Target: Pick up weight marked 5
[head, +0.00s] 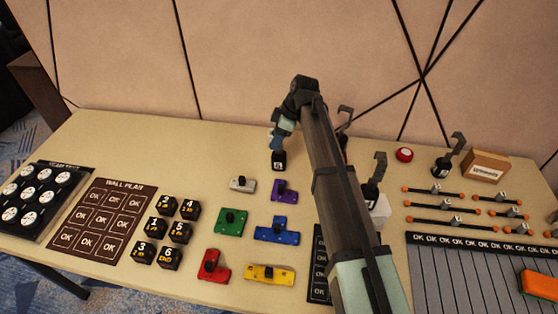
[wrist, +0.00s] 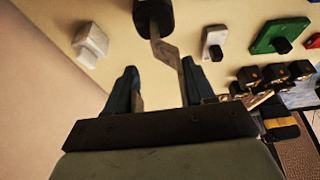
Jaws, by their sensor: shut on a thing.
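A black weight (head: 279,161) with a small pale mark on its front is below my gripper (head: 283,128), near the back of the table. The mark is too small to read surely. In the wrist view its black body (wrist: 153,14) and flat metal hook (wrist: 166,50) show, with the hook between the fingers of my gripper (wrist: 160,92). My gripper is shut on this hook. I cannot tell if the weight touches the table. Another hooked black weight (head: 371,193) is right of my arm, partly hidden by it. A third (head: 441,166) stands farther right.
A red button (head: 404,154) and a cardboard box (head: 485,165) are at the back right. Coloured pieces, including a green one (head: 231,221) and a purple one (head: 284,190), lie in front of the weight. Black numbered cubes (head: 162,229) are to the left. The back left table is clear.

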